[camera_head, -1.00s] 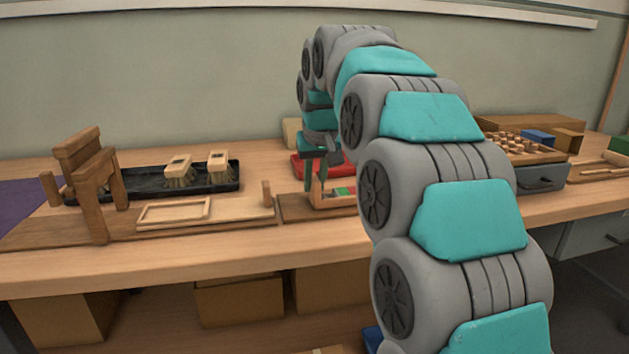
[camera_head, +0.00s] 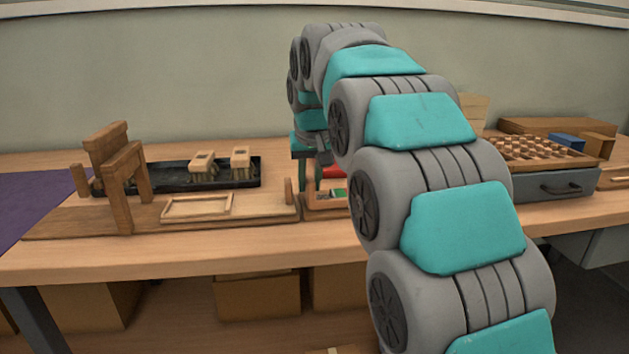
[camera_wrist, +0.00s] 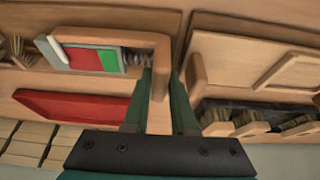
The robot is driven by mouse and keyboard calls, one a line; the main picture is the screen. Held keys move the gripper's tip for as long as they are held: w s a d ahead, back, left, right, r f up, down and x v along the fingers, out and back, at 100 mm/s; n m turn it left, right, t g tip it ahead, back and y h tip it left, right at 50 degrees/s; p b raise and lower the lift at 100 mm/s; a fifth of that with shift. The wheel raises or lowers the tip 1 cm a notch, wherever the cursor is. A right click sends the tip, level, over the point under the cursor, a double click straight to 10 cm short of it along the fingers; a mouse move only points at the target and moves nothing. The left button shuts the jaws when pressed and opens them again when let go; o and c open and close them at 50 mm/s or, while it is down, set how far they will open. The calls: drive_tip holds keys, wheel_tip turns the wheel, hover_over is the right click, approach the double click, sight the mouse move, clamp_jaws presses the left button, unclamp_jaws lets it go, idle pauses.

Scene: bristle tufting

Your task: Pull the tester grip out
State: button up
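The tester shows in the wrist view with a red and green window (camera_wrist: 95,59), its green part towards the grip and a spring beside it. The wooden tester grip (camera_wrist: 159,105) runs down between the two fingers of my gripper (camera_wrist: 163,90). The fingers are close along both its sides and appear shut on it. In the head view my gripper (camera_head: 307,183) points down at the left end of the tester (camera_head: 325,205), near an upright wooden peg (camera_head: 289,190). My arm hides the tester's right part.
A shallow wooden frame (camera_head: 197,216) and a black tray (camera_head: 225,181) with two brushes lie to the left, near a wooden stand (camera_head: 143,175). A red tray (camera_wrist: 72,106) lies close beside the tester. A drawer box (camera_head: 540,183) stands at right.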

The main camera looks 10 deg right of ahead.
drive_tip(key=o, duration=0.4)
drive_tip(key=shift+v, duration=3.9)
drive_tip(key=shift+s, duration=0.1)
